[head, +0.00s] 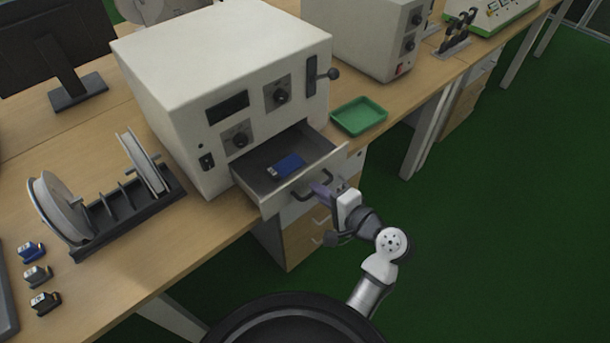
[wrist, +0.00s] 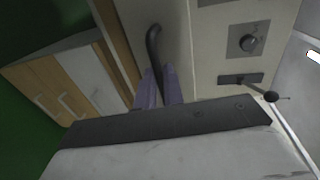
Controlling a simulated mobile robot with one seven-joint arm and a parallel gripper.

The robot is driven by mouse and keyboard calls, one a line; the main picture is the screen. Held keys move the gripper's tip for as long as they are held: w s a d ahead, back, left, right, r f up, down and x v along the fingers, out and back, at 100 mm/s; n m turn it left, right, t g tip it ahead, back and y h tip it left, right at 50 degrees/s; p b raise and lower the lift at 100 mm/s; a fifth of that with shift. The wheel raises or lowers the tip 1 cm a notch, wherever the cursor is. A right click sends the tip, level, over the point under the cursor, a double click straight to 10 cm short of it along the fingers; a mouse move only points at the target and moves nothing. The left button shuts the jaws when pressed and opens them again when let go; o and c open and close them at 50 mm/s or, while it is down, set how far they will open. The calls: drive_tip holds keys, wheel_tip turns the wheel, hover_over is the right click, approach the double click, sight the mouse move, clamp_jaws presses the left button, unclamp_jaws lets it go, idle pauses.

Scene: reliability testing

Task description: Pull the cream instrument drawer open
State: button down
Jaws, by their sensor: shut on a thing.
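The cream instrument drawer (head: 303,189) stands pulled out of the front of the cream instrument cabinet (head: 225,70) in the head view. A blue object with a pale end (head: 286,166) lies inside on the grey drawer floor. My gripper (head: 325,191) is at the right part of the drawer front and is shut on the dark drawer handle. In the wrist view the curved dark handle (wrist: 153,45) runs down between the purple fingers (wrist: 158,88). The fingers and my wrist hide part of the handle.
A green tray (head: 359,116) sits on the bench right of the cabinet. A black rack with white reels (head: 115,205) stands on the left. Wooden under-bench drawers (head: 305,240) are below the open drawer. The green floor to the right is clear.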

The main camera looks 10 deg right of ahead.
drive_tip(key=shift+s+d, duration=0.2)
drive_tip(key=c, duration=1.5)
unclamp_jaws()
drive_tip(key=b+v, duration=0.2)
drive_tip(key=v, duration=1.1)
drive_tip(key=shift+s+d+r, duration=0.1)
drive_tip(key=shift+s+d, duration=0.1)
drive_tip(key=shift+s, duration=0.1)
